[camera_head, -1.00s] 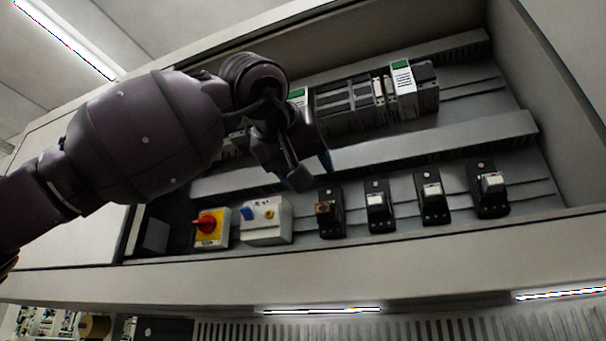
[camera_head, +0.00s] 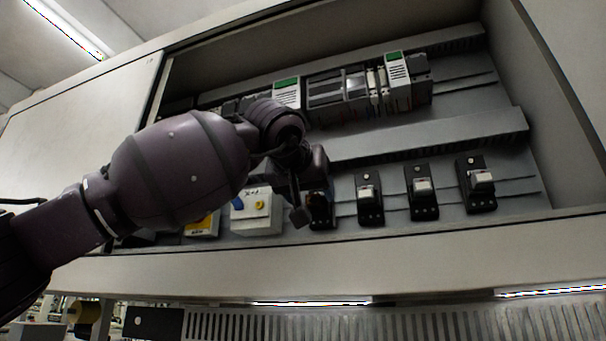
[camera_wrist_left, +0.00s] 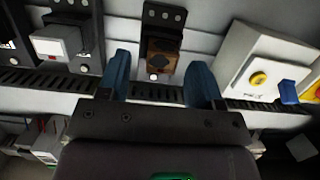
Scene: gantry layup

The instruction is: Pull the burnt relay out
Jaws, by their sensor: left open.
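The burnt relay (camera_wrist_left: 158,50), brown and scorched, sits in a black socket in the left wrist view, just ahead of my fingers. My left gripper (camera_wrist_left: 159,68) is open, with one blue finger on either side of the relay's line and nothing held. In the head view the gripper (camera_head: 312,200) is over the relay's socket (camera_head: 322,219) and hides much of it. I cannot tell whether the fingers touch the relay. My right gripper is in neither view.
Several sockets with pale relays, such as this neighbour (camera_head: 367,192), stand in a row to the right in the head view. A white box with a blue switch and yellow button (camera_head: 258,212) is close on the left. A slotted duct (camera_head: 430,140) runs above.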

